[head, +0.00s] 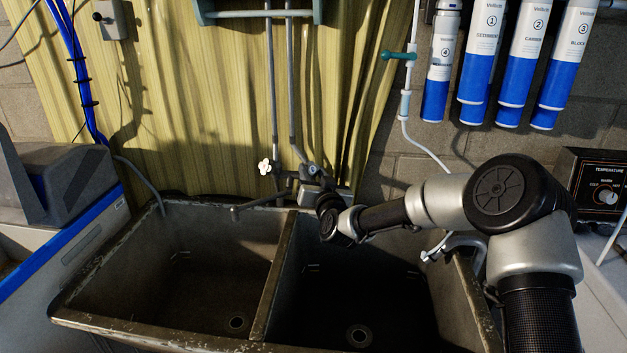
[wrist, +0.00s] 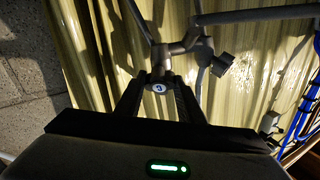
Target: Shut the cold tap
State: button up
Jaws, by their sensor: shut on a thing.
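The cold tap's handle (wrist: 158,87), with a round pale cap bearing a dark mark, sits between my gripper's fingertips (wrist: 158,97) in the wrist view. My gripper is shut on it. In the head view my gripper (head: 325,197) reaches the right side of the faucet at the back of the sink, where the cold tap (head: 312,170) is partly hidden by it. The faucet's spout (head: 262,201) points left over the divider and left basin. The handle's exact turn is hard to tell.
A worn double-basin sink (head: 272,290) lies below, with a divider between its basins. Two vertical pipes (head: 291,90) rise behind the faucet. Blue-and-white filter cartridges (head: 483,60) hang at upper right. A temperature control box (head: 600,185) stands at far right.

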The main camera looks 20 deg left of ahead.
jog(key=shift+m+h, duration=0.5)
jog(key=shift+m, duration=0.1)
jog(key=o, duration=1.1)
jog(key=shift+c, duration=0.2)
jog(key=f+v, duration=0.1)
jog(key=v, duration=1.6)
jog(key=shift+s+r, duration=0.2)
jog(key=shift+r, duration=0.05)
jog(key=shift+d, duration=0.2)
